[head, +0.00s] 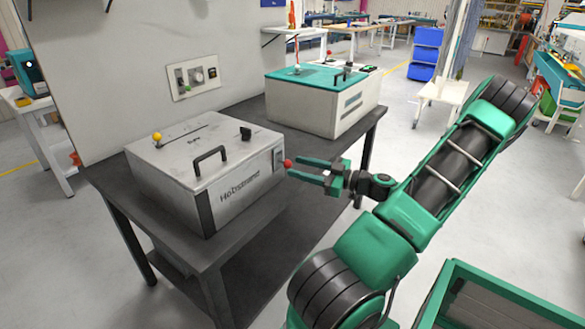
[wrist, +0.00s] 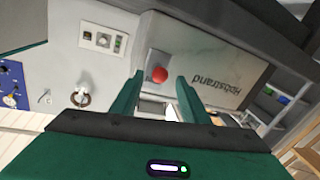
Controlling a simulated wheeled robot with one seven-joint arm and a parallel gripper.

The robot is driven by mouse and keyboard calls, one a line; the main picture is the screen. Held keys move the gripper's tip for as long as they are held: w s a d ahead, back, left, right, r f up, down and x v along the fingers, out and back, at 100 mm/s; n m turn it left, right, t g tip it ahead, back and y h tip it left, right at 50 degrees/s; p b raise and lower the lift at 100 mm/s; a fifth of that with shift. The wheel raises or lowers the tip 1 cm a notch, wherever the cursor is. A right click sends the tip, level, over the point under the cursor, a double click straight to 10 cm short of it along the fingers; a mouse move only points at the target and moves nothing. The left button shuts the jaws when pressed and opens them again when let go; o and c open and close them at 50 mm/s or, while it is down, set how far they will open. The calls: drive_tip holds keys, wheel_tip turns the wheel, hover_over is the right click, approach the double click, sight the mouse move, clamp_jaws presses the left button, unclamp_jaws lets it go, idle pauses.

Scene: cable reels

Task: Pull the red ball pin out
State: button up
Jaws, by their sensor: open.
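The red ball pin (head: 287,163) sticks out of the right side of a grey metal box marked "Hobstrand" (head: 165,175). In the wrist view the red ball (wrist: 159,75) sits just beyond the fingertips, between them in the picture, against the box side (wrist: 205,70). My gripper (head: 305,170) is level with the ball, its two green fingers pointing left at it. The fingers are open and apart, and nothing is held between them. In the wrist view the gripper (wrist: 158,82) shows both fingers, one on each side of the ball. The pin's shaft is hidden behind the ball.
The box stands on a dark table (head: 120,195) and has a black handle (head: 210,158) and a yellow ball (head: 157,136) on top. A second box with a teal top (head: 310,105) stands behind it. A green-rimmed bin (head: 500,290) is at the lower right.

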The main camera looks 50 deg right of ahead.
drive_tip(key=shift+x, duration=1.1)
clamp_jaws()
drive_tip(key=shift+a+v, duration=0.15)
drive_tip(key=shift+v, duration=0.7)
drive_tip(key=shift+a+v, duration=0.15)
drive_tip(key=shift+v, duration=0.75)
unclamp_jaws()
drive_tip(key=shift+s, duration=0.15)
drive_tip(key=v, duration=1)
drive_tip(key=shift+s, duration=0.3)
